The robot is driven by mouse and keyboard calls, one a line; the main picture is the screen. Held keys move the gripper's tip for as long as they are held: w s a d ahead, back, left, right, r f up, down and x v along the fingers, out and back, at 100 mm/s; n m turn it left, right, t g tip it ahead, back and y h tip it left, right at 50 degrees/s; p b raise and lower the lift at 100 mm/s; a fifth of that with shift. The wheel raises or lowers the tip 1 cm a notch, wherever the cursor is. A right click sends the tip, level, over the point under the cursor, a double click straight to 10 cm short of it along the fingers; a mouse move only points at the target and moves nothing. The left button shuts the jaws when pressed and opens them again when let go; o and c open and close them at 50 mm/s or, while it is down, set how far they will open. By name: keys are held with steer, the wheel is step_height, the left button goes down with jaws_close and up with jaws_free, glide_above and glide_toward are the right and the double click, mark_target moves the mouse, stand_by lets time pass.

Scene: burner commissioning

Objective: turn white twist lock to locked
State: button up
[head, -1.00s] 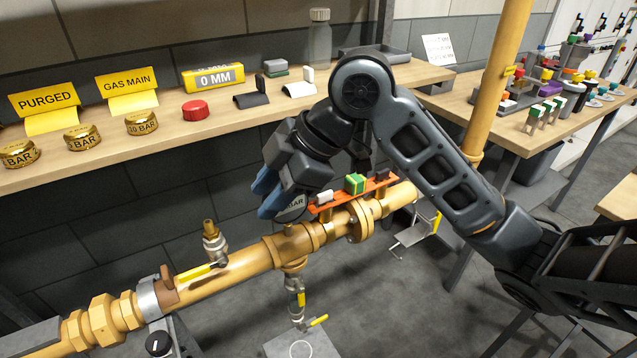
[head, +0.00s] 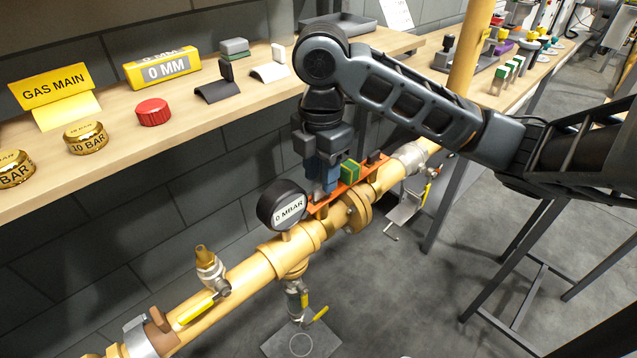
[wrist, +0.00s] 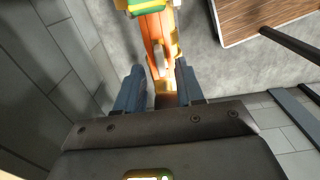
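The white twist lock (wrist: 158,62) shows as a pale narrow piece on the orange strip (wrist: 153,30) in the wrist view, between and slightly ahead of my fingertips. In the head view my gripper (head: 318,190) points down over the left end of the orange strip (head: 345,190) and hides the lock. In the wrist view the two blue fingers of my gripper (wrist: 158,78) are apart, with a gap between them. I cannot tell whether either finger touches the lock. A green block with a yellow band (head: 350,172) sits on the strip just right of the fingers.
The round 0 MBAR gauge (head: 283,205) stands on the yellow pipe (head: 245,283) close left of my gripper. A dark lock (head: 375,158) is at the strip's far end. The wooden shelf (head: 190,125) with caps and signs runs behind.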

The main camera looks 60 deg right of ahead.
mark_target(321, 194)
steer(key=shift+f, duration=1.4)
steer(key=shift+c, duration=0.3)
jaws_close()
